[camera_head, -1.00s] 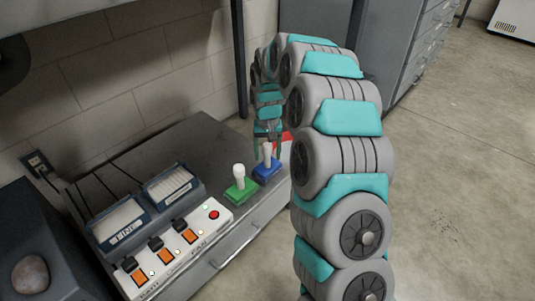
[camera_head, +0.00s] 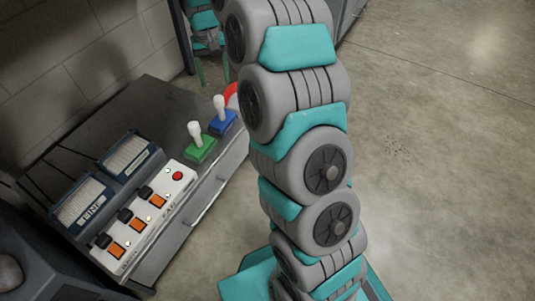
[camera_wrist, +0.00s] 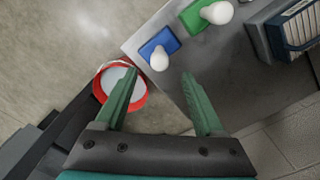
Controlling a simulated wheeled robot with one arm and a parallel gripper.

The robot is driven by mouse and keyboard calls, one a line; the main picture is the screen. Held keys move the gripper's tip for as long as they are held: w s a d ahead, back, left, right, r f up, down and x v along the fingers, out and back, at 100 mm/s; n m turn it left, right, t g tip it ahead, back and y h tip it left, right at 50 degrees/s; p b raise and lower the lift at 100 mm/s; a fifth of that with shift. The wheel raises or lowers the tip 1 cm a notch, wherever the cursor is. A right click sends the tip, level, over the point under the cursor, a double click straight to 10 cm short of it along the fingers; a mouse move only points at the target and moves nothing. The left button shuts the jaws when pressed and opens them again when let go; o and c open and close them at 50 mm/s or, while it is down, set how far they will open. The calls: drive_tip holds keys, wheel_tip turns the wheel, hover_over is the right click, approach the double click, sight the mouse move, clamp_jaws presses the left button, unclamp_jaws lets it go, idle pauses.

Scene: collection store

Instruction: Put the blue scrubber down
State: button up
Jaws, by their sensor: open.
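The blue scrubber (camera_head: 223,122) stands upright, with its white knob handle on top, near the far right end of the grey cabinet top (camera_head: 150,98). In the wrist view the blue scrubber (camera_wrist: 171,40) is near the cabinet's corner, beyond my fingertips. My gripper (camera_head: 214,72) is open and empty, above and behind the scrubber and apart from it. In the wrist view my gripper (camera_wrist: 159,76) shows its two green fingers spread with nothing between them. A green scrubber (camera_head: 201,149) with a white knob stands beside the blue one.
A red-rimmed round thing (camera_wrist: 101,79) is beside the cabinet's end. A switch panel (camera_head: 148,214) with orange switches and a red button, and two meter boxes (camera_head: 80,204), occupy the cabinet's near left. Open concrete floor (camera_head: 440,150) lies to the right.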

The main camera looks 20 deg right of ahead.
drive_tip(key=s+r+n+g, duration=0.1)
drive_tip(key=s, duration=4.1)
drive_tip(key=shift+s+r+n+g, duration=0.35)
drive_tip(key=shift+s+n+g, duration=0.05)
wheel_tip(320, 180, up, 10)
drive_tip(key=p, duration=1)
drive_tip(key=shift+r, duration=0.15)
